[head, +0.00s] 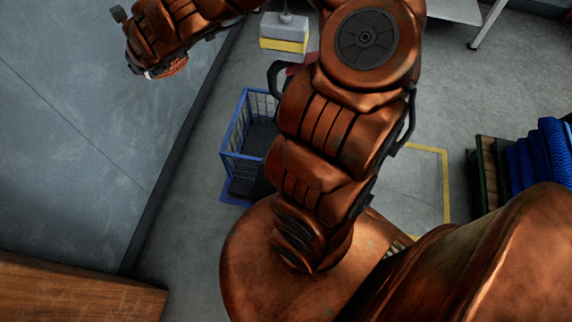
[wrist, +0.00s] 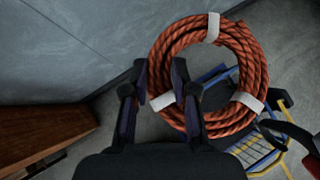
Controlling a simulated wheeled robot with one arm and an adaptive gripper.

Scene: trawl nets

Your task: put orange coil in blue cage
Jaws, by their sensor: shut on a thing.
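The orange coil (wrist: 250,55) is a ring of rope with white bands, seen in the wrist view. My gripper (wrist: 161,96) is shut on its left side, near a white band, and holds it up in front of the floor. The blue cage (head: 228,157) is an open-topped wire basket on the floor in the head view, its right side hidden by my arm. In the wrist view part of a blue frame (wrist: 246,150) shows beyond the coil at lower right, partly covered by it. In the head view the gripper's fingers are not clear.
A grey block with a yellow edge (head: 285,32) hangs above the cage in the head view. A grey wall (head: 90,110) runs along the left, with a wooden top (head: 80,290) at lower left. Blue netting (head: 540,155) lies at right.

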